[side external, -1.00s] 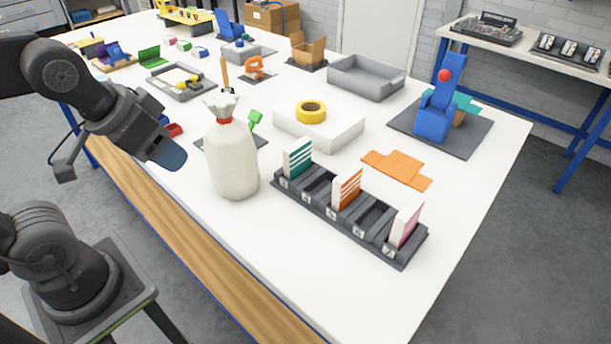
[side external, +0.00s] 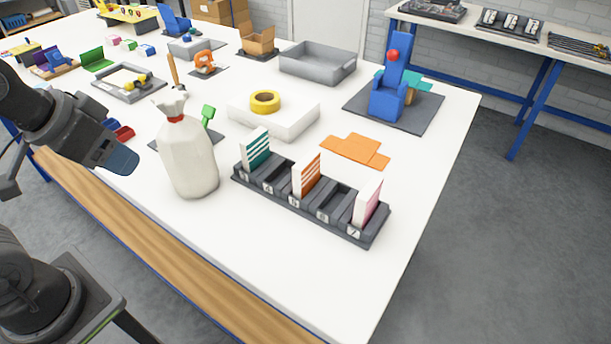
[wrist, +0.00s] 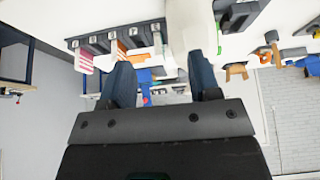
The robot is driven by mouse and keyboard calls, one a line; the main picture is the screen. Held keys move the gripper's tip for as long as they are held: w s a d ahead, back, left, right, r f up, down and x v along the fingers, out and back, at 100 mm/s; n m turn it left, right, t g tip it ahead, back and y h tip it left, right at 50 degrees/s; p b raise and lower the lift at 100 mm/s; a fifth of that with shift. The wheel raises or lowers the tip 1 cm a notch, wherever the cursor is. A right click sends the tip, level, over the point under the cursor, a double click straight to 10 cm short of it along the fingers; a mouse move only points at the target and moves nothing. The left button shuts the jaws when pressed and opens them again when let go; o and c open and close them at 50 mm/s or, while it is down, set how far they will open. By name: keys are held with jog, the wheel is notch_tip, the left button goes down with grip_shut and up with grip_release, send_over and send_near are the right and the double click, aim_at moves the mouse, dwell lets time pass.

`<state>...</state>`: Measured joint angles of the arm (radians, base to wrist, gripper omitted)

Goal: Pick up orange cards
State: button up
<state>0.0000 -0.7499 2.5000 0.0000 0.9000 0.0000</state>
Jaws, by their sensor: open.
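The orange cards (side external: 307,177) stand upright as a white-striped block in a middle slot of a dark rack (side external: 312,208). In the wrist view, which is upside down, an orange piece at the rack (wrist: 118,48) shows beyond my fingers. My gripper (side external: 122,158) is at the left in the side view, in the air left of the white bag and well away from the rack. In the wrist view my gripper (wrist: 162,82) has its two blue-grey fingers spread, with nothing held between them.
A white tied bag (side external: 190,160) stands between my gripper and the rack. Teal cards (side external: 255,150) and pink cards (side external: 368,202) occupy other slots. A flat orange piece (side external: 356,150) lies behind the rack. Yellow tape (side external: 265,101) sits on a white block. The table front is clear.

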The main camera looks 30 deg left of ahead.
jog(key=o, duration=0.8)
jog(key=w+d+r+m+g, duration=0.1)
jog(key=w+d+r+m, duration=0.3)
jog(key=w, duration=0.3)
jog(key=m+g+h, duration=0.2)
jog(key=m+g, duration=0.3)
jog(key=m, duration=0.9)
send_over(308, 171)
jog(key=w+a, duration=0.1)
jog(key=a, duration=0.2)
notch_tip(308, 171, down, 6)
jog(key=f, duration=0.4)
jog(key=d+f, duration=0.1)
jog(key=f, duration=0.3)
jog(key=d+f, duration=0.1)
jog(key=f, duration=0.4)
jog(key=shift+w+d, duration=0.1)
